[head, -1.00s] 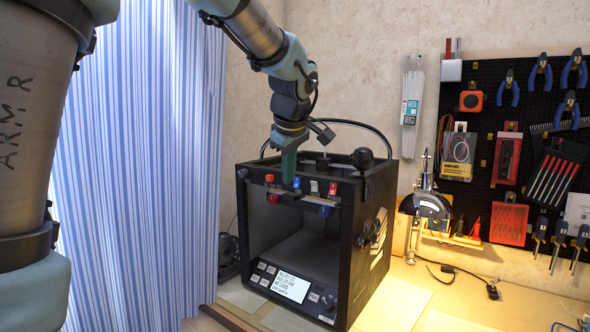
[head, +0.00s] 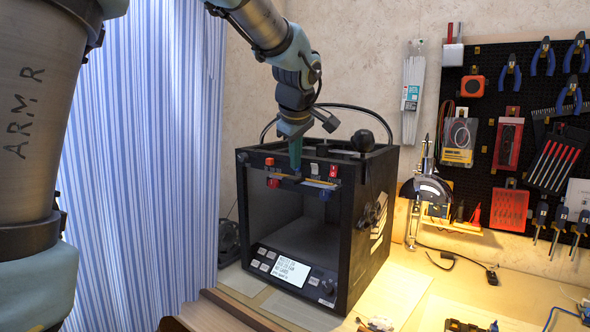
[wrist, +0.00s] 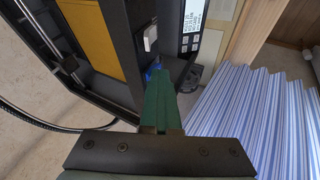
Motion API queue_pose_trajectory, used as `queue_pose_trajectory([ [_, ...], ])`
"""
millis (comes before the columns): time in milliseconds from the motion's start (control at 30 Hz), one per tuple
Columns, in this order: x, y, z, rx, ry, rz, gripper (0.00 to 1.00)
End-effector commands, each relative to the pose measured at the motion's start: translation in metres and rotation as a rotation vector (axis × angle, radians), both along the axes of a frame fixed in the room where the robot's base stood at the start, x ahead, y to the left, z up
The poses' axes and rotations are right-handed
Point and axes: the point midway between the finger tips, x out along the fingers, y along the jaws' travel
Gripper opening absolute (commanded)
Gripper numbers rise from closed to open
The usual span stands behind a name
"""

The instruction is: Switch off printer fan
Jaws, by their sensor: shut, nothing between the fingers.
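The black box-shaped 3D printer (head: 346,235) has a row of small coloured switches along its top front edge. An orange-red switch (head: 269,161) is at the left, a white switch (head: 314,169) and a red switch (head: 333,171) are at the right. My gripper (head: 295,166) is shut and empty, its green fingers pointing down at the row between them. In the wrist view a blue switch (wrist: 152,74) shows right at the fingertips, mostly hidden, beside the white switch (wrist: 150,37). I cannot tell whether they touch. Which switch is the fan's is not readable.
A black cable loops above the printer's back. A black knob (head: 362,141) sticks up at its top right corner. A striped curtain (head: 145,160) hangs at the left. A pegboard (head: 520,130) with tools and a lit workbench (head: 450,290) are at the right.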

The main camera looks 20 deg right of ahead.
Motion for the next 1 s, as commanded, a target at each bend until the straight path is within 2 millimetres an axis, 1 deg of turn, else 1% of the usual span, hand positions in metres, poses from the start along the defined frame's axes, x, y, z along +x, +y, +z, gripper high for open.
queue_pose_trajectory([
  [33, 0.001, -0.002, -0.011, -0.019, -0.011, -0.002, 0.00],
  [167, 0.001, -0.003, -0.013, -0.061, -0.034, -0.003, 0.00],
  [233, 0.001, -0.003, -0.009, -0.075, -0.041, -0.004, 0.00],
  [300, 0.001, -0.004, -0.005, -0.075, -0.041, -0.004, 0.00],
  [700, 0.001, -0.005, -0.007, -0.073, -0.040, -0.006, 0.00],
  [867, 0.000, -0.004, -0.016, -0.107, -0.059, -0.006, 0.00],
  [1000, 0.000, -0.004, -0.017, -0.150, -0.082, -0.006, 0.00],
])
